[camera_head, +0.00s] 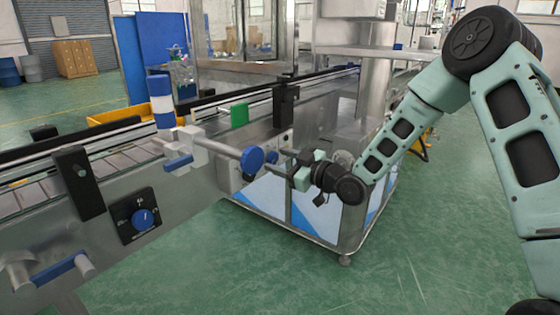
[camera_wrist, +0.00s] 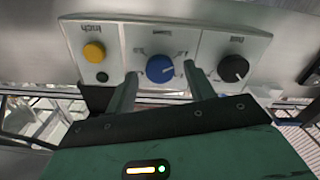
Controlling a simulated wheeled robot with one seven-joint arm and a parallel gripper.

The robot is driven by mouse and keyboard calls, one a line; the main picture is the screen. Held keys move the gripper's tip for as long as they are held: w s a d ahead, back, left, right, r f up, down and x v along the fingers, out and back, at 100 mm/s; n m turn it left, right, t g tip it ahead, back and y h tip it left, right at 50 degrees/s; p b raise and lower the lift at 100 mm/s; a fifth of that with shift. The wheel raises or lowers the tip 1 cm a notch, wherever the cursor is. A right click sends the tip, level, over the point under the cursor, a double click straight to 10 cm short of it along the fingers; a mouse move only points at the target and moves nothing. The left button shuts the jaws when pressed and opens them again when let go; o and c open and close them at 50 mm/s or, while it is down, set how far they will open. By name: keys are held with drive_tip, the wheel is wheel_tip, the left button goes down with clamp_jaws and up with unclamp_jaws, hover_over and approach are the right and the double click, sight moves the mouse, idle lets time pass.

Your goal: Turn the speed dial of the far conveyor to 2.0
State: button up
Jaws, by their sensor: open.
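The control box (camera_wrist: 207,45) fills the top of the wrist view, its lettering upside down. Its middle panel carries a blue dial (camera_wrist: 160,69) with a pale pointer mark; the scale is too small to read. My gripper (camera_wrist: 160,74) is open, one fingertip on each side of the dial; I cannot tell whether they touch it. In the head view my gripper (camera_head: 277,164) points left at the box on the far machine, whose face is partly hidden behind a blue round knob (camera_head: 252,160).
A yellow button (camera_wrist: 94,51) and a black knob (camera_wrist: 233,68) flank the dial. In the head view, the near conveyor (camera_head: 120,165) has another blue dial (camera_head: 144,219) on its side. Green floor (camera_head: 430,250) is clear at the right.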

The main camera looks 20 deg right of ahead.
drive_tip(key=shift+w+a, duration=0.2)
drive_tip(key=shift+w, duration=0.05)
drive_tip(key=c, duration=1)
drive_tip(key=m+p, duration=0.2)
drive_tip(key=m, duration=0.3)
drive_tip(key=shift+r+m+p, duration=0.1)
drive_tip(key=shift+m+p, duration=0.3)
drive_tip(key=m+p, duration=0.2)
drive_tip(key=m, duration=0.3)
drive_tip(key=shift+d+m, duration=0.1)
drive_tip(key=shift+m, duration=0.3)
drive_tip(key=shift+p, duration=0.3)
